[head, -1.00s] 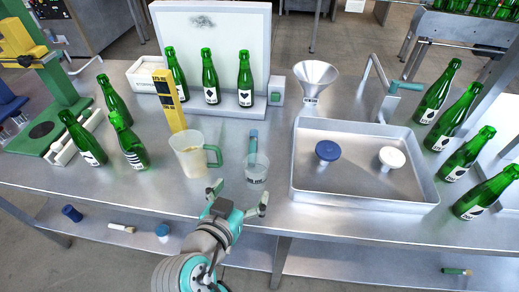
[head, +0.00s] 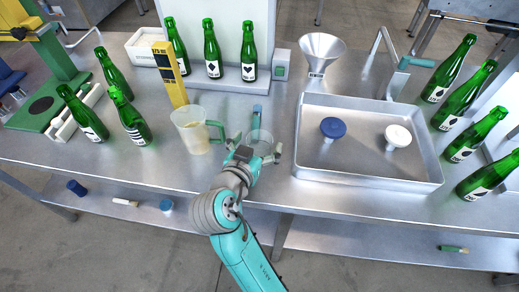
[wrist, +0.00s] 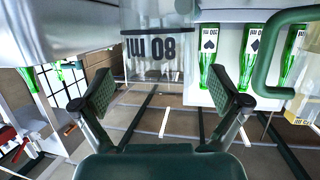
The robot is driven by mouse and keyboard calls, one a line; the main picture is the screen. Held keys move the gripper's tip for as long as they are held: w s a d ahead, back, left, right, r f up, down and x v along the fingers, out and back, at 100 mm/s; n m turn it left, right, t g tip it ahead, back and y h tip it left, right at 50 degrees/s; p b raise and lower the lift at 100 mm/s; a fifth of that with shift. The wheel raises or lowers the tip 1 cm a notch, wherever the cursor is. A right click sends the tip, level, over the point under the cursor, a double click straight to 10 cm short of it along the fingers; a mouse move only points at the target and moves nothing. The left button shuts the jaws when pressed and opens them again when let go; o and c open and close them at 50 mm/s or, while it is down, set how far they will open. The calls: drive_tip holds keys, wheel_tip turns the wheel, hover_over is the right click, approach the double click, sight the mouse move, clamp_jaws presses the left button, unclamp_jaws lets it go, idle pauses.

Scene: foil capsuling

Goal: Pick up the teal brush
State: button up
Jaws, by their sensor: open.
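A slim teal piece (head: 257,112), which looks like the teal brush's handle, is on the steel table behind a clear measuring cup (head: 260,136). Its lower part is hidden by the cup and my gripper, so I cannot see bristles. My gripper (head: 254,150) is open and empty at the table's front, just in front of the cup. In the wrist view the picture is upside down; the cup (wrist: 160,62) with its volume mark stands ahead, between and beyond the open fingers (wrist: 167,92). No brush can be made out in that view.
A pitcher (head: 192,130) with a green handle stands left of the cup. A metal tray (head: 366,183) with a blue and a white stopper lies to the right. Green bottles stand on both sides and at the back. A green-handled brush (head: 454,249) lies on the lower shelf.

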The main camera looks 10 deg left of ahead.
drive_tip(key=shift+w+d+f, duration=0.15)
drive_tip(key=shift+w+f, duration=0.05)
drive_tip(key=shift+w, duration=0.4)
drive_tip(key=c, duration=1.3)
drive_tip(key=shift+o, duration=0.2)
